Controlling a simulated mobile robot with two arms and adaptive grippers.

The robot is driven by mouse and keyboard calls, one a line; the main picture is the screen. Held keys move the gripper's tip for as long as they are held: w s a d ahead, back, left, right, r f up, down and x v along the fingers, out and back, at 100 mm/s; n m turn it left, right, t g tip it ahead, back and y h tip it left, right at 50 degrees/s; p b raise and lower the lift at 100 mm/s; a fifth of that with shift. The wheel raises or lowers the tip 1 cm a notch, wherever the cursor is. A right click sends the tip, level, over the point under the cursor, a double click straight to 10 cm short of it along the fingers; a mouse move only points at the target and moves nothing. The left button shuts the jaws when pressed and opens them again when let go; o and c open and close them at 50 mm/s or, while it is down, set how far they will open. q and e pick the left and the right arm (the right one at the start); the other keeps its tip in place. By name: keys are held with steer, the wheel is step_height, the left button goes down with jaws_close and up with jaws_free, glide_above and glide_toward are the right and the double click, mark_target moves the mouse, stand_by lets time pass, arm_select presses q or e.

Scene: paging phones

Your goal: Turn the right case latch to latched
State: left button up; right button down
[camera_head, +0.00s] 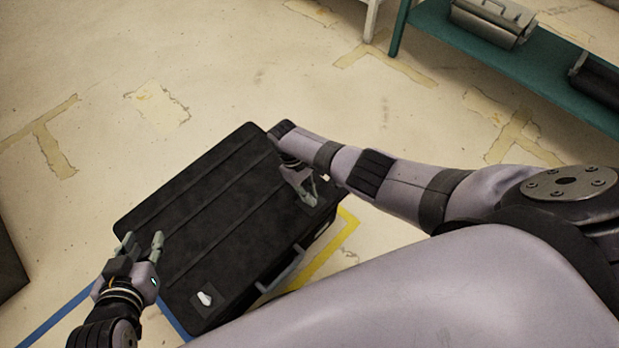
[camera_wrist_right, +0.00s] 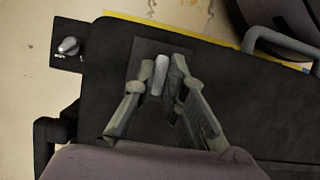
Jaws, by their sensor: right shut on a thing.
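The black case (camera_head: 215,205) lies flat on the floor with its lid closed. The right case latch (camera_wrist_right: 158,75) is a pale grey knob on a dark square plate; in the right wrist view its long side runs nearly up and down the picture. My right gripper (camera_wrist_right: 162,72) is shut on this knob, one finger on each side. In the head view my right gripper (camera_head: 308,198) is at the case's right end and hides most of that latch. The other case latch (camera_head: 205,298) is a whitish knob near the bottom corner. My left gripper (camera_head: 142,243) is open and empty over the case's left edge.
A grey carry handle (camera_head: 281,268) is on the case's front side. A small plate with another knob (camera_wrist_right: 68,46) sticks out beyond the case's end. A teal shelf (camera_head: 480,50) with a metal case (camera_head: 492,22) stands at top right. The floor behind the case is clear.

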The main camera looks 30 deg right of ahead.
steer(key=c, duration=1.6)
jaws_free()
steer(key=shift+c, duration=0.2)
steer(key=v, duration=1.2)
steer(key=shift+s, duration=0.1)
